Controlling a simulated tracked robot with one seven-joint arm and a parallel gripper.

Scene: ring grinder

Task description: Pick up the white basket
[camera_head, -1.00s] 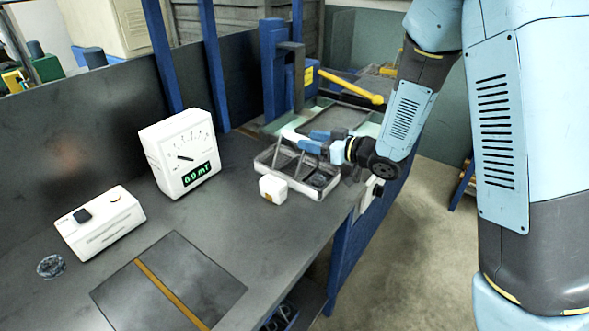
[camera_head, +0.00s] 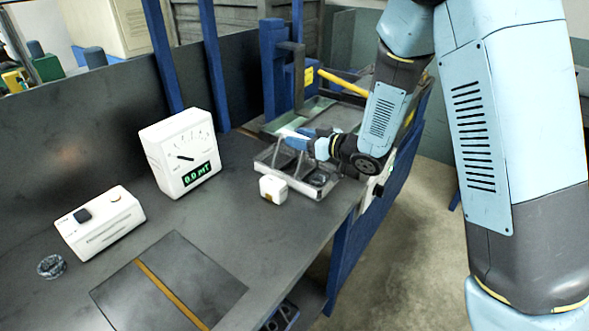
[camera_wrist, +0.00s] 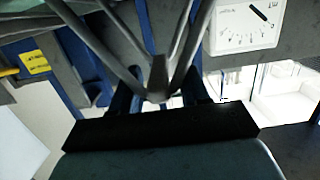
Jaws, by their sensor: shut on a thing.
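The white basket (camera_head: 293,181) is a low, pale, open tray with thin bars rising to a handle. In the head view it sits on the grey bench near its right edge, behind a small white cube. My gripper (camera_head: 305,140) reaches in from the right at the top of the handle and is shut on it. In the wrist view the grey handle bars (camera_wrist: 160,78) meet between my gripper's fingers (camera_wrist: 155,98). A dark round thing (camera_head: 318,179) shows inside the basket's right end. The arm hides part of the basket's far right side.
The small white cube (camera_head: 273,189) stands close in front of the basket. A white dial meter (camera_head: 180,155) is to the left, with a white box (camera_head: 101,223) beyond it. A blue post (camera_head: 273,70) and a yellow-handled tool (camera_head: 342,83) are behind.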

